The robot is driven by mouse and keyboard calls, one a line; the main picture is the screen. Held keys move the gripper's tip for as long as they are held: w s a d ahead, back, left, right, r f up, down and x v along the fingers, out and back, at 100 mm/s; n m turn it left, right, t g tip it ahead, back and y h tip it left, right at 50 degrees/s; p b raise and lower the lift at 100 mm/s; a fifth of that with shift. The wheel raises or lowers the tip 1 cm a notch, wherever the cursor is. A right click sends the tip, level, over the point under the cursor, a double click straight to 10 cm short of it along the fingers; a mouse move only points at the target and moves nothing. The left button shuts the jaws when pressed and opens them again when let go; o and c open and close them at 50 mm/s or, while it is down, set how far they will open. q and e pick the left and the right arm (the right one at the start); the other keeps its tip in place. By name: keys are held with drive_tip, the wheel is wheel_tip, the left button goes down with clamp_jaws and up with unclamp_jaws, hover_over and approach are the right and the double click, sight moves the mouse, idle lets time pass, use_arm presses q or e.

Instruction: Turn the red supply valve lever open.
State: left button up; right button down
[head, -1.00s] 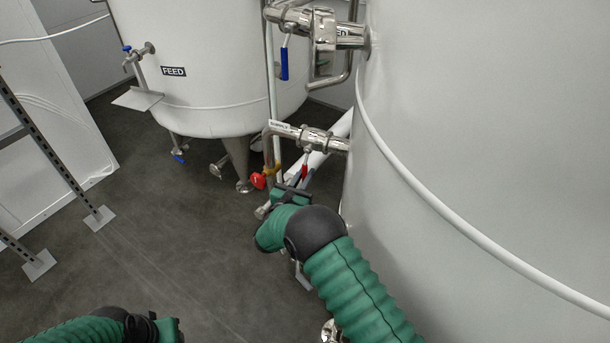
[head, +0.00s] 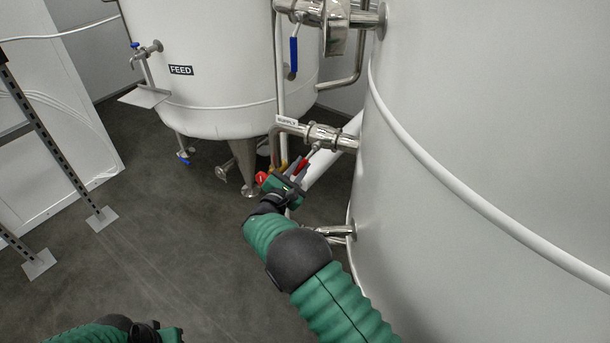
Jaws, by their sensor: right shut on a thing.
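The red supply valve lever (head: 301,166) hangs down and slants left from the steel supply valve (head: 323,136), beside the SUPPLY label (head: 287,120). My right gripper (head: 295,173) is at the lever's lower part, shut on it; its fingers partly hide the lever's end. My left gripper (head: 158,334) shows only in part at the bottom edge, and its fingers cannot be made out.
A red round knob (head: 262,178) sits just left of my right gripper. The large white tank (head: 490,130) fills the right side. The FEED tank (head: 210,85) stands behind. A blue lever (head: 293,56) hangs above.

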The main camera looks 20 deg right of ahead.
drive_tip(key=shift+w+a+m+b, duration=0.25)
drive_tip(key=shift+a+m+b, duration=0.1)
drive_tip(key=shift+a+m, duration=0.15)
drive_tip(key=shift+r, duration=0.1)
drive_tip(key=c, duration=1.8)
unclamp_jaws()
drive_tip(key=o, duration=0.4)
drive_tip(key=shift+s+a+r, duration=0.1)
drive_tip(key=shift+r, duration=0.1)
drive_tip(key=shift+f, duration=0.1)
